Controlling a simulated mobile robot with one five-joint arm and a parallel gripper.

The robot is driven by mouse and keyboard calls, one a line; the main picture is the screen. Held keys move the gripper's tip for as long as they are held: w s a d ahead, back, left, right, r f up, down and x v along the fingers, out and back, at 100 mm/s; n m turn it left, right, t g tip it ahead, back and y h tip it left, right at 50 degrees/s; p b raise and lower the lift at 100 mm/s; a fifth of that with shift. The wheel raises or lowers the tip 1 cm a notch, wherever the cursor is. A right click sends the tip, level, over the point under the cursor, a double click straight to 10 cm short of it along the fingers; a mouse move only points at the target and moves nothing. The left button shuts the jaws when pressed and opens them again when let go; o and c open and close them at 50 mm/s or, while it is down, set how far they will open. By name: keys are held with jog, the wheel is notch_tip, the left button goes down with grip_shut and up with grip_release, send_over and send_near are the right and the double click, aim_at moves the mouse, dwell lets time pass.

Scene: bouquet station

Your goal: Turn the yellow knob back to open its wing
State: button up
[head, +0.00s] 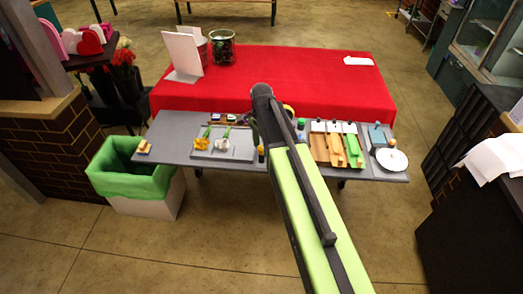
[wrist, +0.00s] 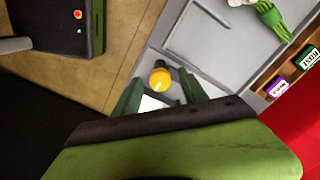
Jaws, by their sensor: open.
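The yellow knob (wrist: 160,80) is a small round yellow piece with a pale mark on it, on a grey surface in the wrist view. My gripper (wrist: 160,87) is open, with one dark green finger on each side of the knob. I see a gap beside the knob, and contact is not clear. A white piece (wrist: 155,103) shows just below the knob between the fingers; I cannot tell whether it is the wing. In the head view my arm reaches over the grey table (head: 174,128) and hides most of the gripper.
A grey tray (wrist: 215,35) with a green-stemmed bunch (wrist: 268,14) lies right of the knob in the wrist view. In the head view, a green-lined bin (head: 130,182) stands left and a red-covered table (head: 300,75) behind.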

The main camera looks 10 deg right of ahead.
grip_shut()
jog(key=shift+n, duration=0.3)
jog(key=n, duration=0.3)
jog(key=shift+n, duration=0.3)
jog(key=n, duration=0.4)
jog(key=shift+n, duration=0.3)
jog(key=n, duration=0.4)
jog(key=shift+n, duration=0.3)
jog(key=shift+s+n, duration=0.1)
jog(key=shift+n, duration=2.4)
